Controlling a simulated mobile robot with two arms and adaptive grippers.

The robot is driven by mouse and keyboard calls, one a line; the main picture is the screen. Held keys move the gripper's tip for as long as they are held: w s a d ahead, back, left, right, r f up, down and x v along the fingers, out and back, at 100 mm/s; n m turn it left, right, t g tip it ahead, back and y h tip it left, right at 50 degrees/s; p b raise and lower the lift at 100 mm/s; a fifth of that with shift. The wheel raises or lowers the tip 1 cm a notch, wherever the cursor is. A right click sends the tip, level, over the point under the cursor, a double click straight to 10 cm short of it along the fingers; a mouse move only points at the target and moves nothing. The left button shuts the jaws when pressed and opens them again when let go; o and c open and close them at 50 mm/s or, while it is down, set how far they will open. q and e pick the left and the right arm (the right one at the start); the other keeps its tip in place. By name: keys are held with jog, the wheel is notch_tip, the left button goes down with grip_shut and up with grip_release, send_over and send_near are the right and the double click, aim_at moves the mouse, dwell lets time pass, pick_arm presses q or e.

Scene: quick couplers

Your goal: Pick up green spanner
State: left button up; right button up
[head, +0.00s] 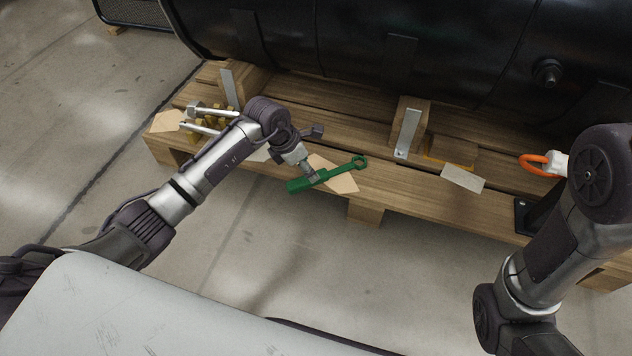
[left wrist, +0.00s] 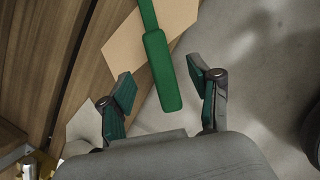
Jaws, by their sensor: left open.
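The green spanner (head: 338,173) lies across a tan sheet at the front edge of the wooden pallet. Its ring end points right, and its thick handle end sticks out over the edge. In the left wrist view, the handle (left wrist: 160,75) reaches between the spread fingers. My left gripper (head: 310,174) is open over the handle end, pointing down; it also shows in the left wrist view (left wrist: 159,85). I cannot tell whether a finger touches the spanner. My right gripper is not in view; only my right arm shows at the right.
The pallet (head: 370,201) carries a large black tank (head: 350,30) at the back. Metal brackets on wooden blocks (head: 408,130) stand along it. Silver and brass fittings (head: 195,125) lie at the left, and an orange ring (head: 534,160) is at the right. The floor in front is clear.

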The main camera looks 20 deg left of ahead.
aim_at(329, 173)
pick_arm(q)
jog(key=shift+w+d+f+b, duration=0.1)
jog(key=shift+d+f+b, duration=0.05)
jog(key=shift+f+b, duration=0.3)
jog(key=b+x, duration=0.4)
jog(key=shift+w+d, duration=0.1)
jog(key=shift+w, duration=0.15)
jog(key=shift+f, duration=0.25)
grip_shut()
dwell(0.3)
